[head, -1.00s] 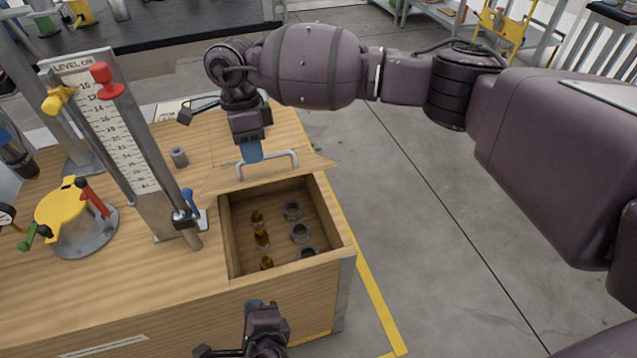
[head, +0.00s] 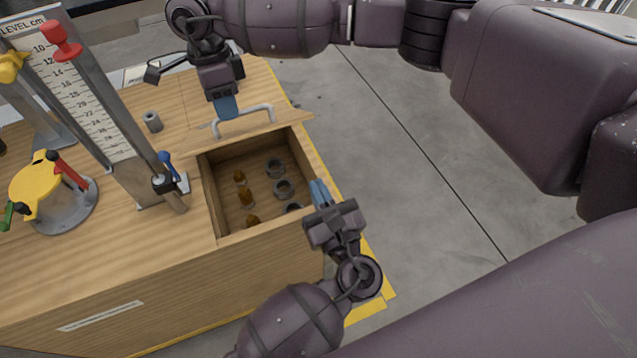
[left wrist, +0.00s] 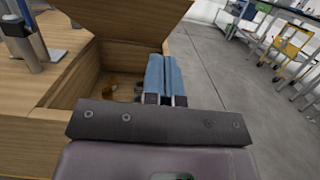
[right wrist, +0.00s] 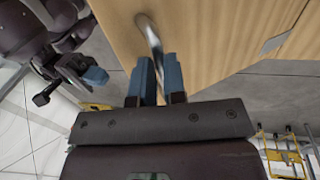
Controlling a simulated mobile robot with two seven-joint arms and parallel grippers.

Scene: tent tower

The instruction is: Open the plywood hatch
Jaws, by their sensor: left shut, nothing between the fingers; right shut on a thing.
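The plywood hatch (head: 285,127) is raised along the far side of the square compartment (head: 213,203), which lies uncovered. The hatch also shows in the left wrist view (left wrist: 130,18) and the right wrist view (right wrist: 225,35). Its metal handle (head: 258,110) is at my right gripper (head: 228,106), whose blue fingers are shut on it; the right wrist view shows the handle bar (right wrist: 151,38) running between them. My left gripper (head: 318,192) is shut and empty at the compartment's right rim, its blue fingers (left wrist: 165,75) below the hatch in the left wrist view.
Several brass pieces (head: 245,198) and grey rings (head: 284,188) lie in the compartment. A level gauge (head: 88,103), a yellow-topped valve (head: 38,187) and a small grey cylinder (head: 152,121) stand on the left of the worktop.

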